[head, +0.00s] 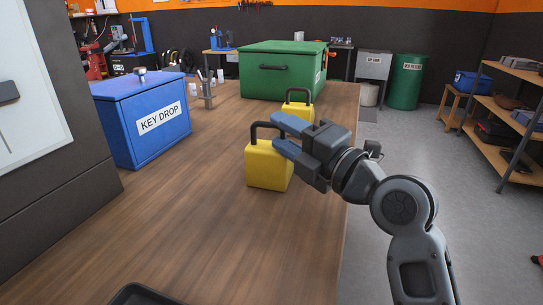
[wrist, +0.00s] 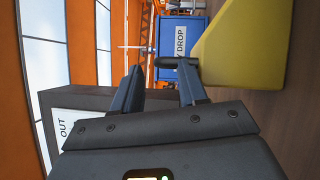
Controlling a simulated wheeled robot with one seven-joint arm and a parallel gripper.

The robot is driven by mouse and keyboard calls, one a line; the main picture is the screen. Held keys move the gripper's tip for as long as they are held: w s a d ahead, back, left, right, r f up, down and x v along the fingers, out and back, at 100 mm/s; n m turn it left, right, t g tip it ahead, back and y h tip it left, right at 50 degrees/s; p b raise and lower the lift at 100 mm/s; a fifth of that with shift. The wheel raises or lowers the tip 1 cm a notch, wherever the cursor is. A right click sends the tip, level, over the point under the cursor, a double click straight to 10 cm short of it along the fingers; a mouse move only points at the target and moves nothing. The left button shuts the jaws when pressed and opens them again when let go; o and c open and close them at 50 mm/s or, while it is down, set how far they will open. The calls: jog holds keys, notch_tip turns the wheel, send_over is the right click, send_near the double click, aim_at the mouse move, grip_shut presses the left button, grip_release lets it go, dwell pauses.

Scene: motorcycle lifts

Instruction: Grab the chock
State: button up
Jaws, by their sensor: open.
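A yellow chock (head: 266,168) with a dark loop handle (head: 266,126) stands upright on the wooden table. A second yellow chock (head: 297,109) with a similar handle stands behind it. My gripper (head: 281,132) is open beside the nearer chock's handle, above its upper right side, and partly hides it. A large yellow chock face (wrist: 243,45) shows close by, right of the fingers. I cannot tell which chock that is or whether a finger touches it.
A blue key drop box (head: 145,118) stands at the table's left, and a green box (head: 282,70) at its far end. A dark tray edge (head: 148,294) shows at the bottom.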

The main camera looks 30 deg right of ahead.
aim_at(269, 125)
jog(key=p+x, duration=0.1)
jog(key=x, duration=0.3)
jog(key=shift+w+a, duration=0.1)
jog(key=shift+w, duration=0.05)
grip_shut()
dwell(1.3)
